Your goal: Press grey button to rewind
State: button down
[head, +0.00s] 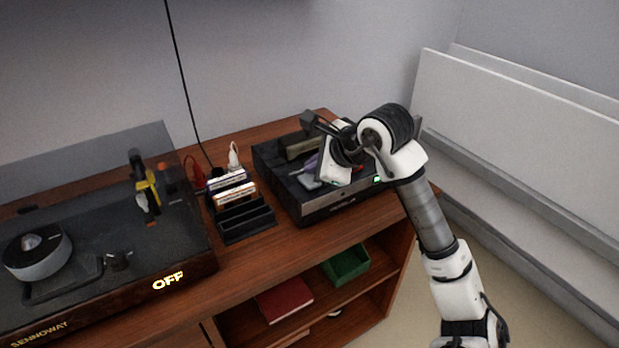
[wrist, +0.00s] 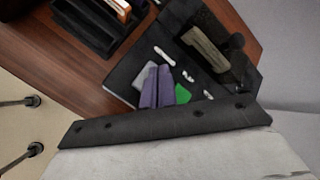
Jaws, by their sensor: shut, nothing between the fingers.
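The black tape deck (head: 293,202) stands on the wooden cabinet. The grey button (head: 309,182) shows on its top as a light grey block, near the front left. In the wrist view the grey button (wrist: 146,80) lies just left of my gripper's fingers and is partly covered by them. A green button (wrist: 184,93) is to their right. My gripper (head: 308,163) is over the deck with its purple fingers together and empty. The fingers also show in the wrist view (wrist: 160,72). I cannot tell whether they touch the deck.
A black rack (head: 248,220) with several cassettes stands left of the deck. A turntable (head: 110,275) marked "OFF" is at the far left. A green box (head: 346,265) and a red book (head: 284,299) lie on the shelf below. White panels (head: 520,130) lean on the right wall.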

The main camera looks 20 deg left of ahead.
jog(key=shift+r, duration=0.15)
jog(key=shift+r+p, duration=1.15)
jog(key=shift+r, duration=1.25)
